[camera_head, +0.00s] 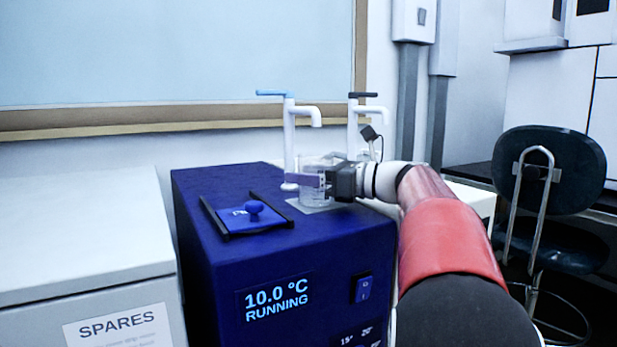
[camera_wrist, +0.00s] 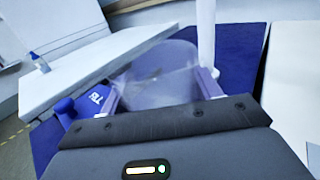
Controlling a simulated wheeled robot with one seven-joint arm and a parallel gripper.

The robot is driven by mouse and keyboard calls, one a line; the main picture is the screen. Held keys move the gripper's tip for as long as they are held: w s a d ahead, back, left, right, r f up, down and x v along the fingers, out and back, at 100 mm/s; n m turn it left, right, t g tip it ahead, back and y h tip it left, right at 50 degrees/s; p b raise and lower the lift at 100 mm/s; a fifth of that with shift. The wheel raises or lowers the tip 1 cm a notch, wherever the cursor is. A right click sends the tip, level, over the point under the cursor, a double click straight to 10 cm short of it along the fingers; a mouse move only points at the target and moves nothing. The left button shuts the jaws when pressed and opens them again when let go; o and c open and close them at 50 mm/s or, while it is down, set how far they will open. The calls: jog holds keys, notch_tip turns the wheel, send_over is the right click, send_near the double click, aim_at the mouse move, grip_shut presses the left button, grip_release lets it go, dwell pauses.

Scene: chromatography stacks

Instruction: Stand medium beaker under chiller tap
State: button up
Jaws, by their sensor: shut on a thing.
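The blue chiller (camera_head: 290,255) shows "10.0 °C RUNNING" on its front. Two white taps rise at its back: one with a blue handle (camera_head: 290,125) and one with a dark handle (camera_head: 362,115). A clear beaker (camera_head: 316,190) is upright at the chiller's top, by a grey plate (camera_head: 310,206) below the blue-handled tap's spout. My gripper (camera_head: 322,182) is shut on the beaker from the right. In the wrist view the beaker (camera_wrist: 160,75) is between the two purple fingers, with a white tap post (camera_wrist: 206,35) just behind it. I cannot tell whether its base touches the plate.
A blue sliding lid with a knob (camera_head: 253,210) lies on the chiller's left top. A white cabinet marked SPARES (camera_head: 80,240) stands to the left. A dark chair (camera_head: 548,190) is at the right. A framed board (camera_head: 180,60) hangs behind.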

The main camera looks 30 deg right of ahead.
jog(key=o, duration=1.1)
jog(key=shift+f, duration=0.1)
jog(key=p+v, duration=0.1)
jog(key=v, duration=1.1)
